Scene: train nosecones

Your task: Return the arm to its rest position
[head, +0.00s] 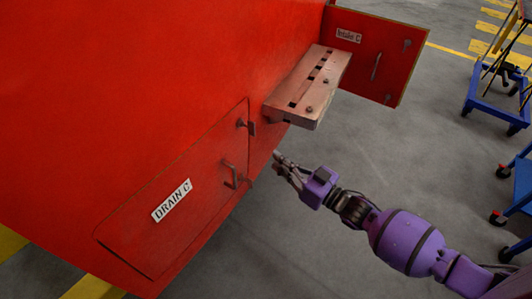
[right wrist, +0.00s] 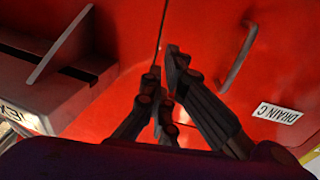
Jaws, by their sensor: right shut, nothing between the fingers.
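My right arm (head: 405,240), purple and black, reaches in from the lower right in the head view. Its right gripper (head: 278,162) is shut and empty. It is close in front of the red train body (head: 200,70), near the right end of the "DRAIN C" hatch (head: 150,235); I cannot tell whether it touches. In the right wrist view the dark fingers (right wrist: 165,75) lie in front of the red surface, left of the hatch handle (right wrist: 240,55). My left gripper is not in view.
The "DRAIN C" hatch looks closed. The "Intake C" door (head: 385,60) stands swung out behind a pinkish slotted step (head: 310,85), just above my gripper. Blue carts (head: 485,100) stand at the right. Grey floor (head: 420,170) around the arm is clear.

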